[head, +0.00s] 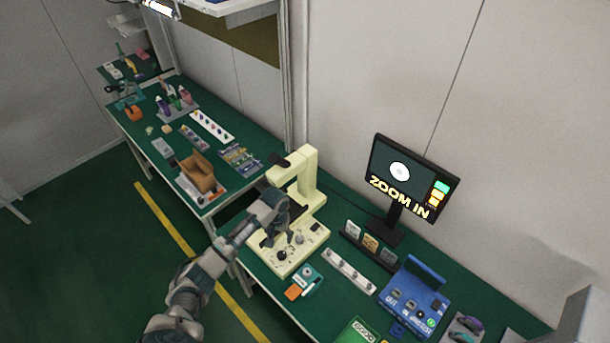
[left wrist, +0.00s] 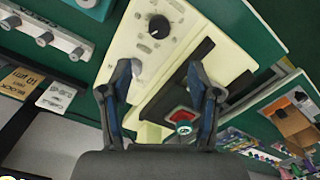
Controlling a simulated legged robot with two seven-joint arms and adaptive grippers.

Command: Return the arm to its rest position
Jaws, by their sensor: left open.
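My left arm reaches in from the bottom of the head view. Its gripper (head: 280,228) is over the base of a cream-coloured bench machine (head: 311,191) with an upright column and dark knobs. In the left wrist view my left gripper (left wrist: 160,80) has two dark-blue fingers set well apart, with nothing clamped between them. Beyond the fingers are the cream machine base (left wrist: 200,45), a black knob (left wrist: 159,26) and a small red-rimmed part (left wrist: 182,116). Whether a fingertip touches the machine, I cannot tell. My right gripper does not show.
A monitor (head: 412,175) reading "ZOOM IN" stands behind. To the right are a white rail with knobs (head: 348,271), a blue box (head: 412,299) and a small teal-and-orange item (head: 303,284). Another green bench (head: 150,110) with a brown holder (head: 197,172) is at left. The floor (head: 75,240) left is clear.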

